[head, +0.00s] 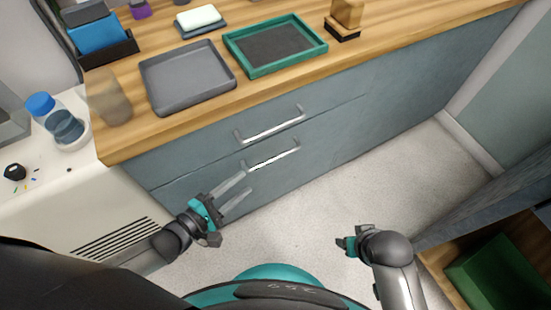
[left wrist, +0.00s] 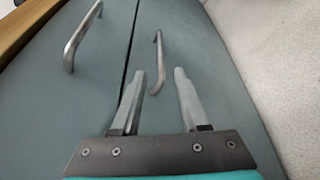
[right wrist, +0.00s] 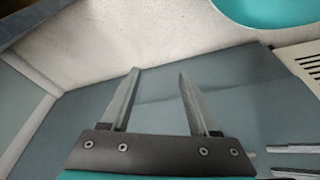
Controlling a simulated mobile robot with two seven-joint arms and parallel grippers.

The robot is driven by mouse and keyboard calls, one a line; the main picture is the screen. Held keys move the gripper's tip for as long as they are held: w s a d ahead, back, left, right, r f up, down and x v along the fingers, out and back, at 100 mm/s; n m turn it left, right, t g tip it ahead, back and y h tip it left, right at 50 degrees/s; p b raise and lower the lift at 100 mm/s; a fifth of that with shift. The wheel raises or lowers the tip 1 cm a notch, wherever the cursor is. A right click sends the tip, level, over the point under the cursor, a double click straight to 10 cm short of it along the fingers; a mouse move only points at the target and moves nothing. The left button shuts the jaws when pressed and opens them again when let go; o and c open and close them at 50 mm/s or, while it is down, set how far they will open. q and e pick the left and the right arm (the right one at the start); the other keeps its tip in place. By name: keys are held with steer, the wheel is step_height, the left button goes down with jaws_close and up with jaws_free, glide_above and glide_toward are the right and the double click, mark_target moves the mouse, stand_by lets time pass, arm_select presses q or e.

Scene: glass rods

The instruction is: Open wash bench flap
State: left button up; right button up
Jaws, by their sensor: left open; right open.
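The wash bench front (head: 340,120) is grey-blue, with one panel above another. The upper panel has a silver bar handle (head: 270,125) and the lower panel has another bar handle (head: 272,158). My left gripper (head: 248,182) is open and empty, just below and left of the lower handle. In the left wrist view the lower handle (left wrist: 159,60) appears beyond the fingertips, roughly between them, and the upper handle (left wrist: 75,45) is to the left. Both panels look closed. My right gripper (head: 345,243) is open and empty over the floor, away from the handles.
The wooden worktop (head: 205,128) carries a grey tray (head: 187,75), a green-rimmed tray (head: 275,45) and a frosted cup (head: 110,100). A white unit with a blue-capped bottle (head: 62,120) is at left. A green bin (head: 500,270) is at lower right. The floor (head: 330,200) before the bench is clear.

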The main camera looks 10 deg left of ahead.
mark_target(270, 162)
arm_select(q)
steer(key=b+x, duration=0.4)
steer(key=x, duration=0.6)
steer(key=shift+w+d+f, duration=0.15)
steer(key=shift+w+f, duration=0.05)
steer(key=shift+f, duration=0.05)
steer(key=shift+w+d+f, duration=0.1)
steer(key=shift+w+d, duration=0.1)
steer(key=shift+w, duration=0.1)
steer(key=shift+b+x, duration=0.5)
steer(key=shift+x, duration=0.4)
arm_select(e)
step_height(270, 162, up, 9)
steer(key=w+a+t+y, duration=0.1)
steer(key=w+t, duration=0.1)
steer(key=shift+w+a+f+t, duration=0.15)
steer(key=shift+w+a+t, duration=0.25)
arm_select(q)
jaws_close()
